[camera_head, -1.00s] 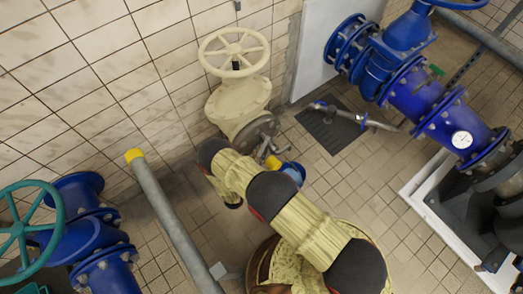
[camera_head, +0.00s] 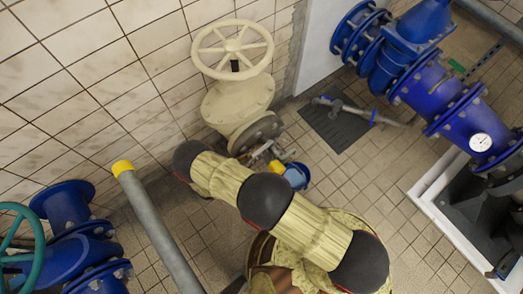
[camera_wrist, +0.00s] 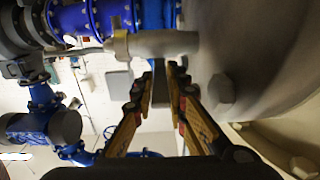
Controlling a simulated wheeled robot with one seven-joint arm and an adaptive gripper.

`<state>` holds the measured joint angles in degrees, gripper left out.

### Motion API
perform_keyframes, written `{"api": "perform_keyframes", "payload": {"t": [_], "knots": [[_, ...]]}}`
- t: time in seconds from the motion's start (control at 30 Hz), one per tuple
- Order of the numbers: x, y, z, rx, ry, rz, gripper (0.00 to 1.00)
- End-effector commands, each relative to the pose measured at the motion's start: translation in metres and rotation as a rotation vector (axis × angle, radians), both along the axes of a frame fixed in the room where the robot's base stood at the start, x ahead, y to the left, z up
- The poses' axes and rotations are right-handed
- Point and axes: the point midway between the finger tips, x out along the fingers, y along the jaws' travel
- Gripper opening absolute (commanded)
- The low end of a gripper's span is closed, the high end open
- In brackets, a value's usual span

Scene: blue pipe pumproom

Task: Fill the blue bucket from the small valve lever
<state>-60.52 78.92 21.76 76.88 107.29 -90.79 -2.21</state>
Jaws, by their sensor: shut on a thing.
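The blue bucket (camera_head: 296,176) stands on the tiled floor below the cream valve, partly hidden by my arm and gripper. My gripper (camera_head: 272,160) is beside the flange of that valve, just above and left of the bucket in the head view. In the wrist view my gripper's two yellow-sided fingers (camera_wrist: 166,72) are closed around the small valve lever (camera_wrist: 160,88), a narrow grey piece. It hangs under a small pale valve body (camera_wrist: 155,43) beside a large grey flange. The bucket cannot be made out in the wrist view, and the lever is too small to tell in the head view.
The cream valve with a handwheel (camera_head: 232,50) stands against the tiled wall. A grey post with a yellow cap (camera_head: 150,215) rises left of my arm. Blue pipework (camera_head: 465,120) fills the right, and a teal handwheel (camera_head: 25,240) is at lower left.

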Motion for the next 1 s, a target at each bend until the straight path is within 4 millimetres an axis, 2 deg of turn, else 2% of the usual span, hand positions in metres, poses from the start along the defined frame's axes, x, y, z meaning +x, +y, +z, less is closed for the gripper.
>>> {"api": "perform_keyframes", "payload": {"t": [0.2,0.5,0.53,0.83,1.0], "knots": [[0.0004,0.0001,-0.0007,0.001,0.001,-0.069,0.00],[0.0007,0.0005,0.0008,0.002,0.001,-0.072,0.00],[0.0008,0.0006,0.0008,0.003,0.001,-0.071,0.16],[0.0002,-0.0001,0.0004,0.001,0.002,-0.071,0.33],[0.0000,-0.0003,0.0003,0.000,0.002,-0.071,0.33]]}}
